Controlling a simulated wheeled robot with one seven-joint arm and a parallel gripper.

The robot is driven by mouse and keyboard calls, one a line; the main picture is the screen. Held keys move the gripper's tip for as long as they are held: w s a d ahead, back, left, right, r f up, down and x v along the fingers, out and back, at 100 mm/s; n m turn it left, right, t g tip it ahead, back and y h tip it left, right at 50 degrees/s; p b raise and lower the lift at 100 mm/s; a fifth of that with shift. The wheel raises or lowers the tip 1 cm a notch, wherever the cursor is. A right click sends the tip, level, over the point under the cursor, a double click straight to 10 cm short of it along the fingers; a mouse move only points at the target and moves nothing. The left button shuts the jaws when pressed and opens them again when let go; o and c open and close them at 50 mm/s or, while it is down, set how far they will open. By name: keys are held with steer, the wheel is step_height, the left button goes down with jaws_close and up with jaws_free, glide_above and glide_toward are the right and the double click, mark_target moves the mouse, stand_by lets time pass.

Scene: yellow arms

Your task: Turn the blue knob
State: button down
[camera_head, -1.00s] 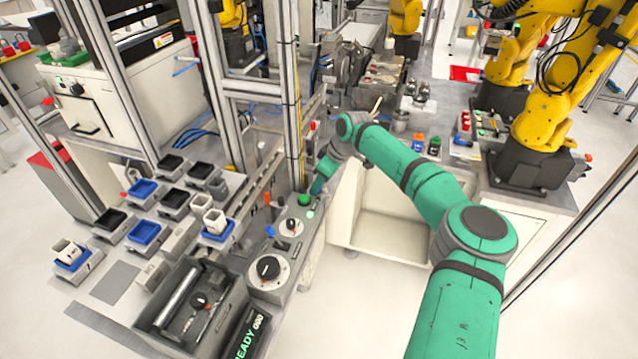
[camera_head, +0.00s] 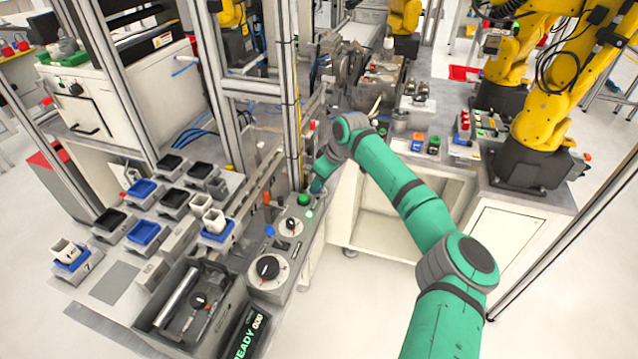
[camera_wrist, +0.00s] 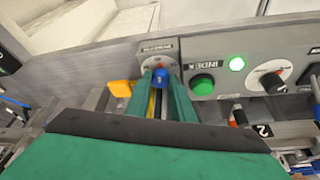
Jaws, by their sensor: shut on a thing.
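The blue knob (camera_wrist: 159,75) sits on a round pale dial on the grey control panel, in the upper middle of the wrist view. My gripper (camera_wrist: 160,84) has its two green fingers on either side of the knob and is shut on it. The knob's pointing direction is mostly hidden between the fingers. In the head view my gripper (camera_head: 316,186) reaches down to the far end of the panel, just beyond the green button, and the knob is hidden there.
The green INDEX button (camera_wrist: 202,84) and a lit green lamp (camera_wrist: 237,63) are beside the knob. A black dial (camera_wrist: 272,80) lies farther right. An orange-yellow block (camera_wrist: 121,88) is close left of my fingers. A metal frame post (camera_head: 291,110) stands close behind the panel.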

steer(key=m, duration=0.2)
steer(key=m+t+h, duration=0.1)
steer(key=m, duration=0.2)
steer(key=shift+s+a, duration=0.15)
steer(key=shift+a, duration=0.05)
steer(key=m+h, duration=0.1)
steer(key=m, duration=0.1)
steer(key=m+t+h, duration=0.1)
steer(key=m, duration=0.2)
steer(key=shift+a+h, duration=0.1)
steer(key=shift+h, duration=0.2)
steer(key=shift+r+m, duration=0.1)
steer(key=shift+m, duration=0.2)
steer(key=c, duration=1.8)
jaws_free()
steer(key=v, duration=1)
steer(key=shift+s+r, duration=0.1)
steer(key=shift+r, duration=0.25)
